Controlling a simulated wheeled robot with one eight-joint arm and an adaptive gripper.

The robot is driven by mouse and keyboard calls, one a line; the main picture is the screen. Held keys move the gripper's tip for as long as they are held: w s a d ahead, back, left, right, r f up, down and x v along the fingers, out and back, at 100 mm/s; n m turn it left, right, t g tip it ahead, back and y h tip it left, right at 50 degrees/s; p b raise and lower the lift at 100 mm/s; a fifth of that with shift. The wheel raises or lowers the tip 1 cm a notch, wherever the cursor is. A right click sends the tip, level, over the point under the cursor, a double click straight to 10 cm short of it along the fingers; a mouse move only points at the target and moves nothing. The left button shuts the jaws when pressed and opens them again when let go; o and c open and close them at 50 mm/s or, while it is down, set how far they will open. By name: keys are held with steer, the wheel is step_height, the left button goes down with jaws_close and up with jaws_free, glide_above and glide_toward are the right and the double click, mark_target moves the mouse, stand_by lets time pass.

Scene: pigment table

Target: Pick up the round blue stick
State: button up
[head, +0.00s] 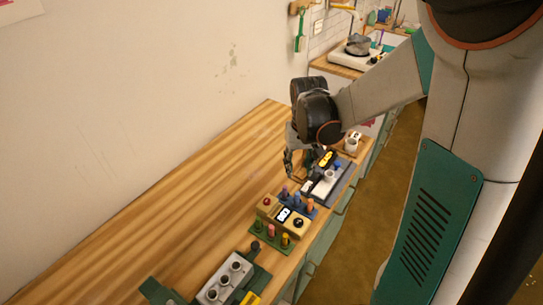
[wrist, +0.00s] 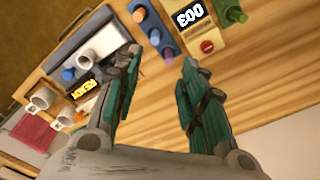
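A blue base (head: 312,213) holds upright sticks in a row: purple (head: 284,190), blue (head: 297,198) and orange (head: 309,206). In the wrist view the round blue stick (wrist: 155,37) stands between the orange (wrist: 139,15) and purple (wrist: 168,55) ones. My gripper (wrist: 160,61) is open with nothing between its teal-padded fingers. The base lies just beyond the fingertips in that view. In the head view my gripper (head: 292,165) points down above the table, behind the blue base, beside the grey tray; part of the tray is hidden behind it.
A beige box with a counter (head: 284,214) and a green base (head: 258,232) stand nearer. White mugs are farther back. The table's left side is clear.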

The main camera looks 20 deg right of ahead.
mark_target(298, 193)
steer(key=shift+g, duration=0.4)
steer(key=f+b, duration=0.2)
steer(key=f, duration=0.3)
steer(key=f+b, duration=0.3)
steer(key=f, duration=0.2)
steer(key=d+f+b, duration=0.1)
steer(key=f+b, duration=0.1)
steer(key=f, duration=0.3)
steer(key=shift+w+d+f+b, duration=0.1)
steer(key=shift+w+f+b, duration=0.3)
steer(key=shift+r, duration=0.1)
steer(key=shift+c, duration=0.6)
jaws_close()
